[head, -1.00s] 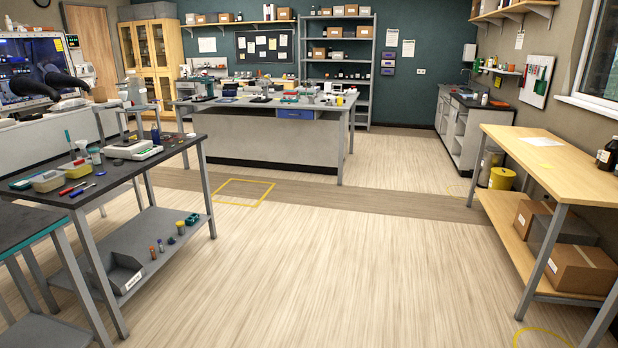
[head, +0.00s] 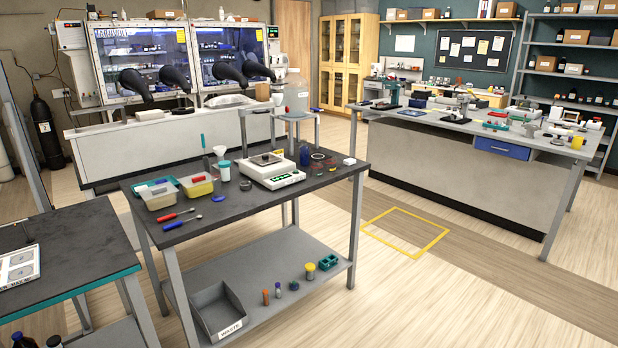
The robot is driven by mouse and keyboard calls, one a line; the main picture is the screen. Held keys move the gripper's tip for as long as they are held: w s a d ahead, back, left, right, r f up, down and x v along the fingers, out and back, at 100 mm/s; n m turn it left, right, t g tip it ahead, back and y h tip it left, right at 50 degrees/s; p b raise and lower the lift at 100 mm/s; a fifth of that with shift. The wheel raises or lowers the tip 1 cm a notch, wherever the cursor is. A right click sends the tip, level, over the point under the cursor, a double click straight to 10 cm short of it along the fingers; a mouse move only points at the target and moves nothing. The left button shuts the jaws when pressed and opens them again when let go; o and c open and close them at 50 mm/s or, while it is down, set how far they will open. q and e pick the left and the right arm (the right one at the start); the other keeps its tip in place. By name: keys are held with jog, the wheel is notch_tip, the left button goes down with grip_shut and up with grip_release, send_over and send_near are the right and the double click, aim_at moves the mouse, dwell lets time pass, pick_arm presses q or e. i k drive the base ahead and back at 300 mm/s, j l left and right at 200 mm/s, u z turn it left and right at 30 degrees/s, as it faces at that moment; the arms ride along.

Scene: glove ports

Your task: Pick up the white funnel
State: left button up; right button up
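A small pale, cone-like piece (head: 219,152) stands on the dark-topped bench, behind a small white tub with a teal band (head: 225,171). It may be the white funnel, but it is too small to be sure. Another small white piece (head: 278,99) shows near a large clear container (head: 296,99) beside the glove box; its shape is also unclear. Neither of my grippers is in view.
The dark-topped bench (head: 335,176) also holds a white balance (head: 268,172), tubs and tools. A grey waste bin (head: 218,312) sits on its lower shelf. Another bench (head: 70,250) stands at the left. Floor is clear at the right, around a yellow floor square (head: 405,232).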

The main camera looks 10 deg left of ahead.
aim_at(219, 151)
jog(key=i+u, duration=0.15)
jog(key=i, duration=0.35)
jog(key=i+l+u, duration=0.1)
jog(key=i, duration=0.35)
jog(key=i+l+u, duration=0.15)
jog(key=i, duration=0.35)
jog(key=i+l+u, duration=0.1)
jog(key=i+u, duration=0.25)
jog(key=u, duration=0.15)
jog(key=i+l+u, duration=0.25)
jog(key=u, duration=0.2)
jog(key=i+l+u, duration=0.3)
jog(key=u, duration=0.2)
jog(key=i+l+u, duration=0.2)
jog(key=u, duration=0.15)
jog(key=i+l+u, duration=0.1)
jog(key=l+u, duration=0.3)
jog(key=i+l+u, duration=0.1)
jog(key=l+u, duration=0.25)
jog(key=l, duration=0.15)
